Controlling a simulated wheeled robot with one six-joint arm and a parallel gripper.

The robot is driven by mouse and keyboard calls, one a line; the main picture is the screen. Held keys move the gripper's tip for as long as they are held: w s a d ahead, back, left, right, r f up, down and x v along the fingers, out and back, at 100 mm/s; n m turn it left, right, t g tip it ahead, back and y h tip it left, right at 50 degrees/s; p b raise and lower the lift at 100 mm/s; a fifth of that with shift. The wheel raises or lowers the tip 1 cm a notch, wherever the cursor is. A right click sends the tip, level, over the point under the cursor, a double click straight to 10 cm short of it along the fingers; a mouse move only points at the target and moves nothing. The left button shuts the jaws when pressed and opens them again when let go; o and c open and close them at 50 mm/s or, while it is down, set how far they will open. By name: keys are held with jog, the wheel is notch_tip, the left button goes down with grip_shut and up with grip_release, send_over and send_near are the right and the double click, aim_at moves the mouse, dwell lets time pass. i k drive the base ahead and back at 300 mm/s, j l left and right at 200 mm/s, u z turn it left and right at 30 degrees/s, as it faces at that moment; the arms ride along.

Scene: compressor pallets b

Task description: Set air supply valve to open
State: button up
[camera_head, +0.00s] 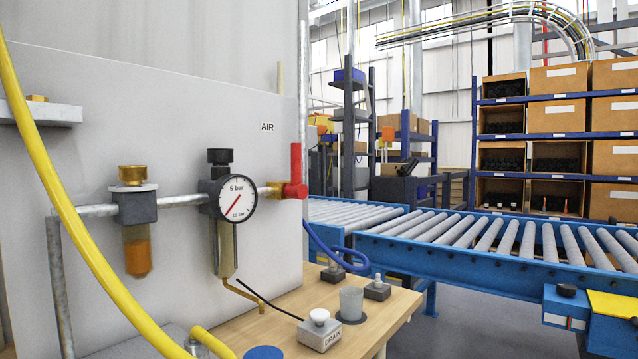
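The air supply valve's red lever handle (296,166) is at the right end of a horizontal grey pipe (181,201), just right of the brass fitting (270,191). The lever stands upright, crosswise to the pipe. A round pressure gauge (237,198) marked 5 bar and 10 bar sits left of the valve. Its red needle points to the lower left. The label AIR (267,127) is on the grey panel (110,90) above. My gripper is not in view.
A yellow hose (62,180) crosses the left foreground. A wooden bench (285,303) holds a DRAIN button box (319,329) and a clear cup (351,303). A blue hose (335,260) hangs right of the valve. A roller conveyor (490,237) runs behind. Space right of the lever looks open.

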aim_at(295, 190)
jog(key=i+l, duration=0.25)
jog(key=l, duration=0.15)
jog(key=i+l, duration=0.3)
jog(key=l, duration=0.15)
jog(key=i+l+u, duration=0.1)
jog(key=i+l, duration=0.15)
jog(key=l, duration=0.15)
jog(key=i+l, duration=0.25)
jog(key=l, duration=0.2)
jog(key=u, duration=0.4)
jog(key=l+u, duration=0.1)
jog(key=u, duration=0.3)
jog(key=l+u, duration=0.1)
jog(key=u, duration=0.25)
jog(key=l+u, duration=0.1)
jog(key=u, duration=0.3)
jog(key=k+j, duration=0.1)
jog(key=k, duration=0.2)
